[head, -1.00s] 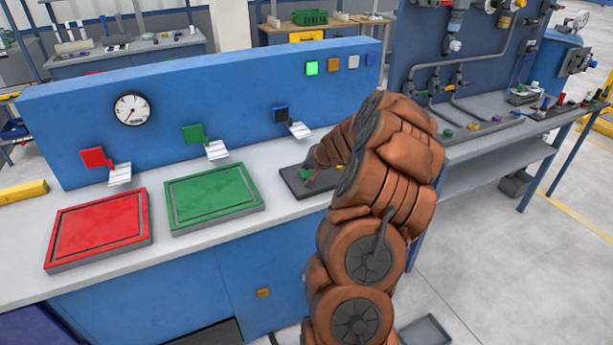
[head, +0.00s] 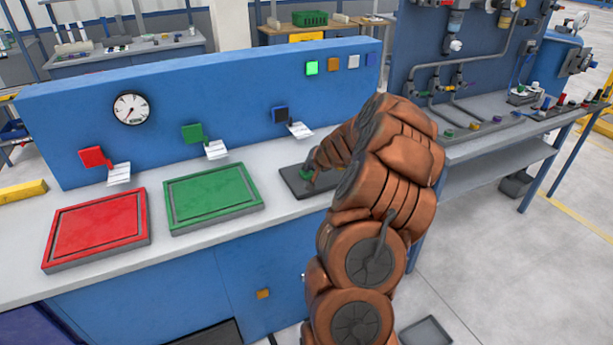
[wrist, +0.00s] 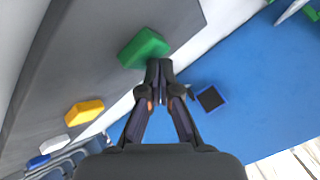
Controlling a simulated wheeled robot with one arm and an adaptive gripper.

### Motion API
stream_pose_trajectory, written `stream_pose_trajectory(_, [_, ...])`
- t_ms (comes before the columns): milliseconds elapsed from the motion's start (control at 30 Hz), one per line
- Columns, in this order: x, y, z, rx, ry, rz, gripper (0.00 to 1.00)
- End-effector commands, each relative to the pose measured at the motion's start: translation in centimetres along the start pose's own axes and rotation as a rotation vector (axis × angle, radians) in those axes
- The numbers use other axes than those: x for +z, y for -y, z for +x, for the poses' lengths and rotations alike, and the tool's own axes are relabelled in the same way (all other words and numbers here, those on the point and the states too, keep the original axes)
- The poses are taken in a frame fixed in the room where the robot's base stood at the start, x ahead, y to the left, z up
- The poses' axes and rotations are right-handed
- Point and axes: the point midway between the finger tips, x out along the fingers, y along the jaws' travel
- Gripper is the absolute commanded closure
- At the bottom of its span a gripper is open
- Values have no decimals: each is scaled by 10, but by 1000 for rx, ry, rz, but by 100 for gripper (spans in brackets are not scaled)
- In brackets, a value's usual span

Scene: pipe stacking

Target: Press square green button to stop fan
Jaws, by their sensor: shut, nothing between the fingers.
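The square green button (wrist: 144,47) sits on a dark grey plate (wrist: 105,25) in the wrist view. My gripper is shut and empty, pointing down at the plate. In the wrist view its fingertips (wrist: 159,68) overlap the lower right edge of the button; I cannot tell whether they touch it. I cannot make out a fan.
A yellow button (wrist: 84,111), a white button (wrist: 54,144) and a blue button (wrist: 38,161) are in line with the green one. The upright blue panel (head: 230,95) stands behind. Red (head: 97,229) and green (head: 212,197) trays lie to the left on the bench.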

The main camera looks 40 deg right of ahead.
Motion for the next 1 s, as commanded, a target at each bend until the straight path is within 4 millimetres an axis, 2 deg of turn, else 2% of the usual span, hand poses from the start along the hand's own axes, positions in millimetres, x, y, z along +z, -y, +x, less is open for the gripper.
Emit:
stream_pose_trajectory(567, [2,-2,3,0,1,0,100])
stream_pose_trajectory(1000, [-5,5,-7,0,0,-1,100])
